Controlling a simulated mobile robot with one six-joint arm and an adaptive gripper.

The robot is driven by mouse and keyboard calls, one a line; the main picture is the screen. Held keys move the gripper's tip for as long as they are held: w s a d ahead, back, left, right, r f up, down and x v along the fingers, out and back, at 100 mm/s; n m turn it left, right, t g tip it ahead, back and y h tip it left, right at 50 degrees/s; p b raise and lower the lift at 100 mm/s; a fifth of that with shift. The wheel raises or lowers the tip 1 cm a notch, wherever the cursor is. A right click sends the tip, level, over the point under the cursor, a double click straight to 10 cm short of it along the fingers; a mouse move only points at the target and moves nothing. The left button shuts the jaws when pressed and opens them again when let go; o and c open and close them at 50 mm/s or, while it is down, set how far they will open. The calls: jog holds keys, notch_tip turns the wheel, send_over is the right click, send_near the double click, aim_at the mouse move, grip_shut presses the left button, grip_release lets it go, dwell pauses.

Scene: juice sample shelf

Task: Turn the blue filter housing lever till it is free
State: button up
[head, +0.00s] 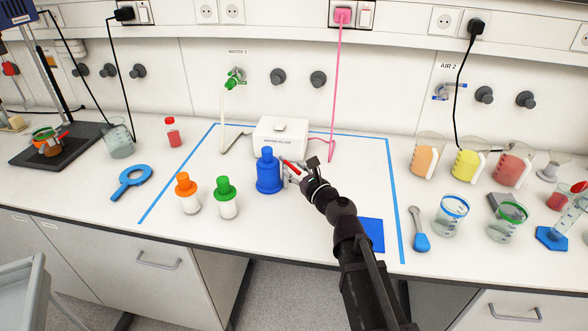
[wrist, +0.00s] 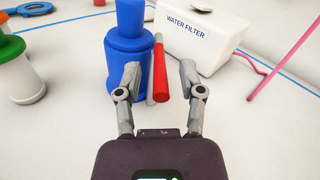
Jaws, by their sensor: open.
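The blue filter housing (head: 268,172) stands upright on the bench in front of the white water filter box (head: 281,136). In the wrist view the blue filter housing (wrist: 129,50) is just left of centre. Its lever has a red handle (wrist: 160,75) and a grey shaft beside the housing; the red part also shows in the head view (head: 291,167). My gripper (wrist: 157,77) is open, with one finger on each side of the red handle. The left finger is close to the housing; I cannot tell whether it touches. The head view partly hides the fingers behind my wrist.
Orange-capped (head: 187,193) and green-capped (head: 226,197) bottles stand left of the housing. A blue square mat (head: 369,235) lies to the right, partly behind my arm. A pink cable (head: 334,110) runs down behind. Blue tape (head: 180,172) outlines the area; bench in front is clear.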

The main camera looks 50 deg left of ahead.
jog(key=d, duration=0.7)
jog(key=s+d, duration=0.1)
jog(key=d, duration=0.2)
jog(key=shift+d, duration=0.3)
jog(key=shift+s, duration=0.1)
